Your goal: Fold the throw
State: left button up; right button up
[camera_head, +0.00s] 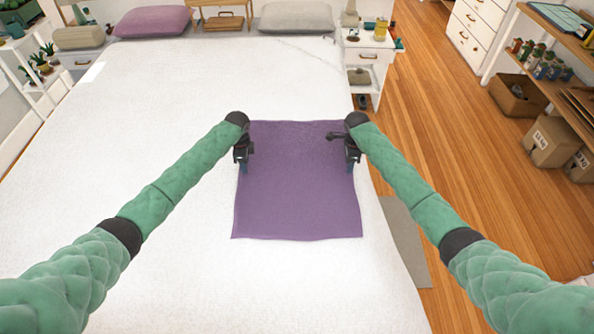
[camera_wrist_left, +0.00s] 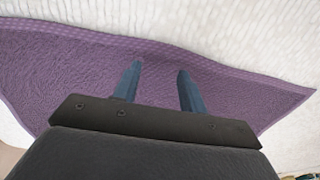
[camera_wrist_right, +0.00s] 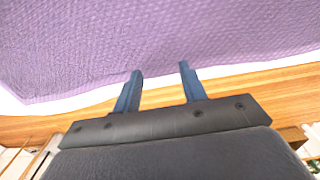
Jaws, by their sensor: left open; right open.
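The purple throw (camera_head: 298,195) lies flat and spread out on the white bed, roughly square, with its near edge slightly wavy. My left gripper (camera_head: 242,168) is open over the throw's left edge; in the left wrist view its two blue fingers (camera_wrist_left: 156,85) point across the throw (camera_wrist_left: 70,65) toward its edge. My right gripper (camera_head: 353,168) is open at the throw's right edge; in the right wrist view its fingers (camera_wrist_right: 160,85) point toward the throw (camera_wrist_right: 160,40), with wooden floor below. Whether either gripper touches the cloth cannot be told.
The white bed (camera_head: 150,110) has wide free room left of the throw and little to its right. A purple pillow (camera_head: 153,22) and a grey pillow (camera_head: 296,17) lie at the far end. A white nightstand (camera_head: 366,55) stands at the bed's far right corner.

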pick_arm(q)
jog(key=shift+f, duration=0.75)
pick_arm(e)
jog(key=shift+f, duration=0.75)
pick_arm(q)
jog(key=shift+s+f, duration=0.1)
jog(key=shift+f, duration=0.1)
pick_arm(e)
jog(key=shift+s+f, duration=0.1)
jog(key=shift+f, duration=0.1)
pick_arm(q)
grip_shut()
pick_arm(e)
grip_shut()
pick_arm(q)
jog(key=shift+r, duration=0.2)
pick_arm(e)
jog(key=shift+r, duration=0.2)
